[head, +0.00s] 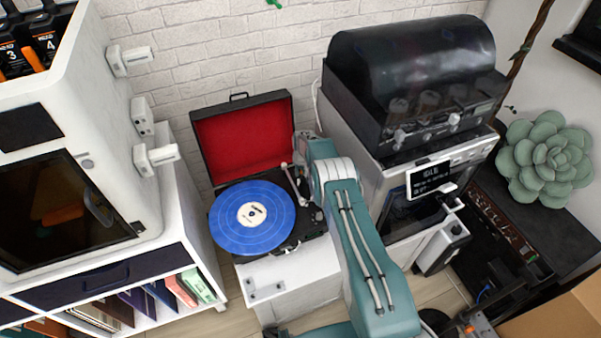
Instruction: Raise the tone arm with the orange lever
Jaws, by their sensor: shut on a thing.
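The record player is an open black case with a red-lined lid (238,138). A blue record (252,217) with a pale label lies on its platter. The pale tone arm (292,184) runs along the record's right side; I cannot tell whether its tip touches the record. My gripper (309,200) is down at the right side of the player, by the tone arm's base. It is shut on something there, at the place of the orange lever. My teal arm and wrist hide most of the fingers, and no orange of the lever shows clearly.
The player stands on a white cabinet (290,280). A white machine with a dark domed cover (412,75) and a small display (428,180) stands close on the right. A white printer-like unit (90,130) is on the left. A brick wall is behind.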

